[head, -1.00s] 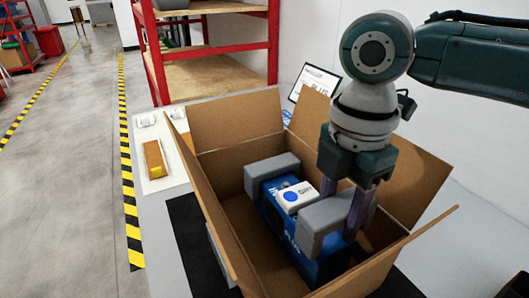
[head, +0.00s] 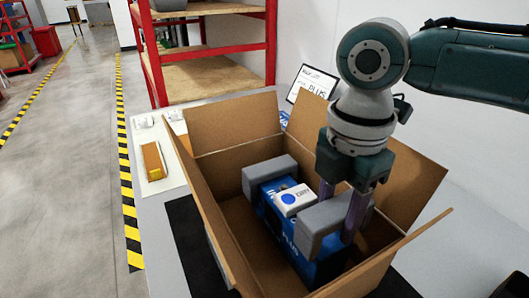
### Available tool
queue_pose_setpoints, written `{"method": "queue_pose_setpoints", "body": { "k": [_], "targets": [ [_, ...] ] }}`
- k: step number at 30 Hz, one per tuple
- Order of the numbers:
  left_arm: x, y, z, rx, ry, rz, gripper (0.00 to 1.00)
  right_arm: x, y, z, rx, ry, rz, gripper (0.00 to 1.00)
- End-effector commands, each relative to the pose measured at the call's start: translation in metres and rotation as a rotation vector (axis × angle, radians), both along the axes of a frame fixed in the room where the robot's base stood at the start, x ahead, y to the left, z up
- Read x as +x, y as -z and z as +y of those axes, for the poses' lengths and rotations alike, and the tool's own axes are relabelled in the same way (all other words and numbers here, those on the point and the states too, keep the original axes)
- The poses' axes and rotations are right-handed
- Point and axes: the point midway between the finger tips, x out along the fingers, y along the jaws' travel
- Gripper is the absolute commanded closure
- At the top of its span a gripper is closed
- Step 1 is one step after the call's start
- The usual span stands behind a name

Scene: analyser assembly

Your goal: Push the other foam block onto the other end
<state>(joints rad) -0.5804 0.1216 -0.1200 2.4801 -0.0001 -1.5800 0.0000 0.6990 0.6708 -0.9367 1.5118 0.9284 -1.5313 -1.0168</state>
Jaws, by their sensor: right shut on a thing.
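An open cardboard box (head: 207,222) stands on the table. Inside it is a blue analyser (head: 272,218) with a white top part (head: 295,199). One grey foam block (head: 268,173) sits on the analyser's far end. The other grey foam block (head: 330,227) is at the near end, resting on or against the analyser. My right gripper (head: 352,220) reaches down into the box and is shut on this near block. Its fingers straddle the block's right part. How far down the block sits over the end is hard to tell. My left gripper is not in view.
The box's flaps stand open around it, with the right flap (head: 412,178) close to my right arm. A monitor (head: 312,84) stands behind the box. A brown and yellow item (head: 154,160) lies on a white sheet at the left. A red shelf (head: 209,60) stands behind.

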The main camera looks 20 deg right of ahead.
Motion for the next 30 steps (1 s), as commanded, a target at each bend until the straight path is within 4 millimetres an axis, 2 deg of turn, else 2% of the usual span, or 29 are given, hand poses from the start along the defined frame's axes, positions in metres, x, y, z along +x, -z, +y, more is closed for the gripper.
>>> {"method": "queue_pose_setpoints", "body": {
  "k": [30],
  "targets": [
    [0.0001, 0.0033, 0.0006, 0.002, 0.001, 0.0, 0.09, 0.0, 0.0061, 0.0001, 0.0, 0.0, 0.0, 1.0]
  ]
}}
